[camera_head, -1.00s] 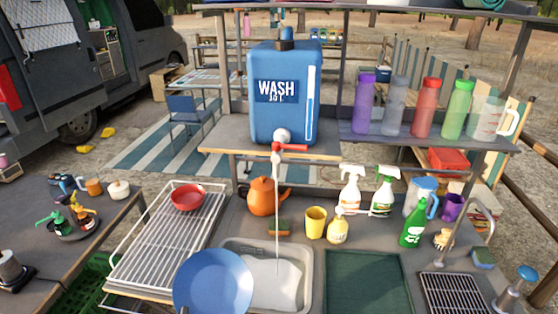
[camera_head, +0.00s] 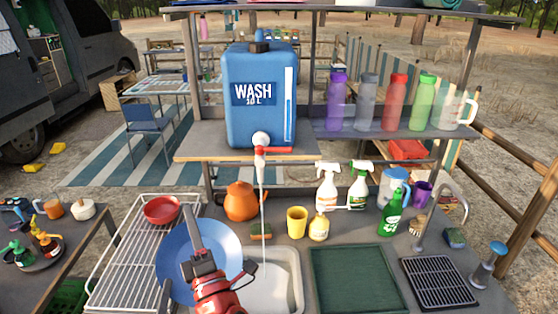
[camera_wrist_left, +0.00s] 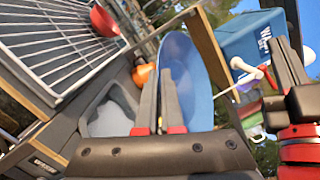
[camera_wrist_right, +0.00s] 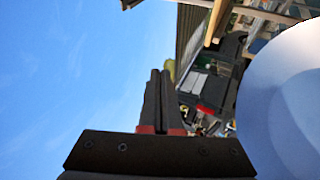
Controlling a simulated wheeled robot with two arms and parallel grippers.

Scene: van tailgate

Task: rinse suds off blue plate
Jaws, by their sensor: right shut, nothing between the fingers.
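The blue plate (camera_head: 228,250) is held up beside the basin (camera_head: 284,275), overlapping the drying rack. It also shows in the left wrist view (camera_wrist_left: 195,75). My left gripper (camera_wrist_left: 158,100) is shut on its rim; in the head view that grip is hidden. My right gripper (camera_head: 188,218) is shut and empty, over the plate in the head view; the right wrist view shows its fingers (camera_wrist_right: 158,85) together beside the plate (camera_wrist_right: 290,100). The tap (camera_head: 262,140) of the blue wash tank (camera_head: 262,115) runs a thin stream into the basin, right of the plate. I see no clear suds on the plate.
The wire drying rack (camera_head: 118,280) with a red bowl (camera_head: 162,210) stands left. An orange kettle (camera_head: 241,201), sponge (camera_head: 261,231), yellow cup (camera_head: 297,222) and spray bottles (camera_head: 327,188) stand behind the basin. A green mat (camera_head: 350,280) lies to its right.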

